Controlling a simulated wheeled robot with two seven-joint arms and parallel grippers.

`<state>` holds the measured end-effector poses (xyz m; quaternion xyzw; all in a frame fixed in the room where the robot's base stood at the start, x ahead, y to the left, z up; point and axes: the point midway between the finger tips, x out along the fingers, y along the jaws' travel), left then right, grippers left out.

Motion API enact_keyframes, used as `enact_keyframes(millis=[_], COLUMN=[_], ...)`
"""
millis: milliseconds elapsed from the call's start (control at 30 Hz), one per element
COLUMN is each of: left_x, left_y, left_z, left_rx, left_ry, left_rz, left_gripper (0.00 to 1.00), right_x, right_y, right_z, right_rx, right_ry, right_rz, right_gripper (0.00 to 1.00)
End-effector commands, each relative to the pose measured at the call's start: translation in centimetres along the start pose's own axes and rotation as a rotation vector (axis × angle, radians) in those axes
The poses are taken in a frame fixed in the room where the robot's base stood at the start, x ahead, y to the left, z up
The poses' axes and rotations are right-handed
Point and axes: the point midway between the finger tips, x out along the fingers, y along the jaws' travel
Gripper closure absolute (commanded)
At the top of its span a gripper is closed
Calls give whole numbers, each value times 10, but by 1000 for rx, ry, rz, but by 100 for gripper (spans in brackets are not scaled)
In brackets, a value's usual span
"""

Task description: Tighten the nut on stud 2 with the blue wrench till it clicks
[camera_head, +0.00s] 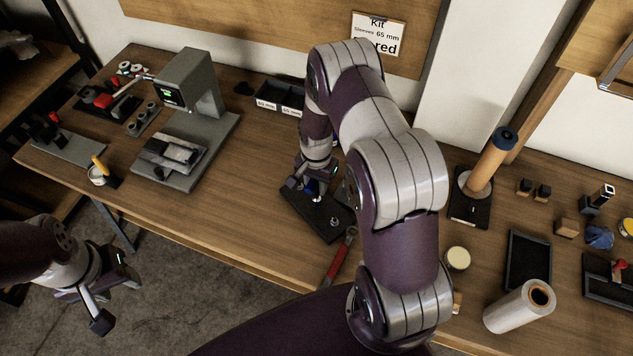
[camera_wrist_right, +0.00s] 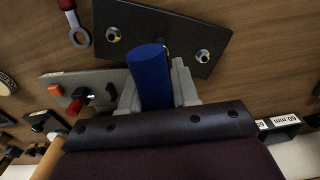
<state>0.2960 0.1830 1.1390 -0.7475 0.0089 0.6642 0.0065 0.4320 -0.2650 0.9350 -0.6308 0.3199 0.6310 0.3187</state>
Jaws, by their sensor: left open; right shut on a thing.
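The blue wrench shows as a thick blue handle (camera_wrist_right: 150,74) in the right wrist view, and its head is hidden. My right gripper (camera_wrist_right: 157,88) is shut on that handle, over the black stud plate (camera_wrist_right: 225,30). In the head view my right gripper (camera_head: 313,183) is at the plate (camera_head: 325,226), partly hidden by my arm. Two studs with nuts show, one at each side of the handle: a stud (camera_wrist_right: 113,34) and another stud (camera_wrist_right: 202,56). Something at a middle spot is mostly behind the handle. No stud numbers are legible. My left gripper (camera_head: 98,290) is open and empty, off the table's front left.
A red-handled wrench (camera_head: 340,258) lies just in front of the plate. A grey press-like device (camera_head: 190,85) stands to the left and a labelled black bin (camera_head: 282,97) behind. A roller on a stand (camera_head: 490,165) and a black tray (camera_head: 528,262) are on the right.

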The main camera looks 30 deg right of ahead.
Motion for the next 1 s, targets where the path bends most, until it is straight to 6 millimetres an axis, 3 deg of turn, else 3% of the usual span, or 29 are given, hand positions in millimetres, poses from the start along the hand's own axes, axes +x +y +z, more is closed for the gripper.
enact_keyframes(millis=[233,733,1000], left_x=[-2,-41,-41], left_y=[0,0,0], left_z=[0,-5,-5], left_rx=[0,0,0], left_ry=[0,0,0], left_rz=[0,0,0], left_gripper=[52,52,52], right_x=[-1,-49,-50], right_y=[0,0,0], right_z=[0,0,0], right_rx=[-294,-298,-298], right_ry=[2,2,1], right_rz=[-1,-1,-1], right_gripper=[100,100,100])
